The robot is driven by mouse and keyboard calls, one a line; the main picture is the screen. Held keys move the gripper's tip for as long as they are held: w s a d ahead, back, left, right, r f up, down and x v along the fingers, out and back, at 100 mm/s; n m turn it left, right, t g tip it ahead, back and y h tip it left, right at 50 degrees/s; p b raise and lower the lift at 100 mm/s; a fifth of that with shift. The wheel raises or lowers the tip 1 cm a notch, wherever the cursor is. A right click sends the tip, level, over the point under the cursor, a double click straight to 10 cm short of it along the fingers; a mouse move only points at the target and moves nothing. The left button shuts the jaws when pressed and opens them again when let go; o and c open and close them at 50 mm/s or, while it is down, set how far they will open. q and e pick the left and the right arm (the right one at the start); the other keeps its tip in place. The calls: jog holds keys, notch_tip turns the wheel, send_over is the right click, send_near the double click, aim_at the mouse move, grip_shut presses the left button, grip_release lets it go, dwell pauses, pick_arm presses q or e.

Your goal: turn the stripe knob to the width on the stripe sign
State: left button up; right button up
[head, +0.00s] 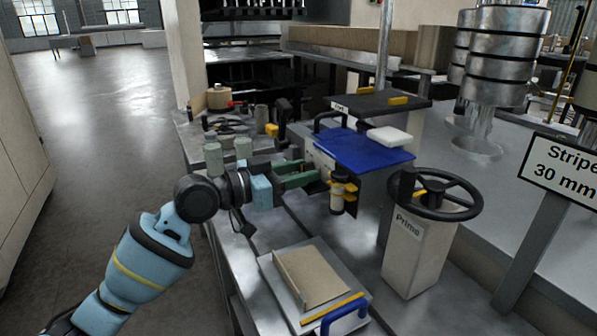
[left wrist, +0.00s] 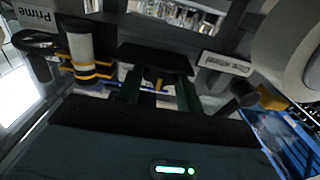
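The stripe sign (head: 562,172) stands at the right edge of the head view and reads "Stripe" and "30 mm"; its right end is cut off. My left gripper (head: 312,172) reaches in over the bench, below the blue plate. In the left wrist view its two dark green fingers (left wrist: 159,90) stand apart. A black block with a small yellow mark (left wrist: 158,84) shows between and beyond their tips; it may be the stripe knob. I cannot tell whether the fingers touch it. A white label (left wrist: 224,63) is beside it, its text too small to read. My right gripper is not in view.
The Prime pedestal (head: 412,255) with a black handwheel (head: 447,212) stands to the right. A tray with a tan board (head: 311,276) lies in front.

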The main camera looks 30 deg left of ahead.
pick_arm(q)
jog(key=c, duration=0.4)
jog(key=shift+r+n+p, duration=0.2)
jog(key=shift+n+p, duration=0.6)
jog(key=shift+p, duration=0.3)
jog(key=n+p, duration=0.3)
jog(key=shift+w+a+r+n, duration=0.1)
jog(key=shift+n, duration=0.2)
jog(key=n+p, duration=0.2)
jog(key=shift+n, duration=0.3)
jog(key=n+p, duration=0.1)
jog(key=n, duration=0.1)
jog(key=shift+a+n, duration=0.1)
jog(key=shift+n, duration=0.3)
jog(key=shift+f+n+p, duration=0.3)
jog(key=shift+n+p, duration=0.2)
jog(key=shift+n, duration=0.2)
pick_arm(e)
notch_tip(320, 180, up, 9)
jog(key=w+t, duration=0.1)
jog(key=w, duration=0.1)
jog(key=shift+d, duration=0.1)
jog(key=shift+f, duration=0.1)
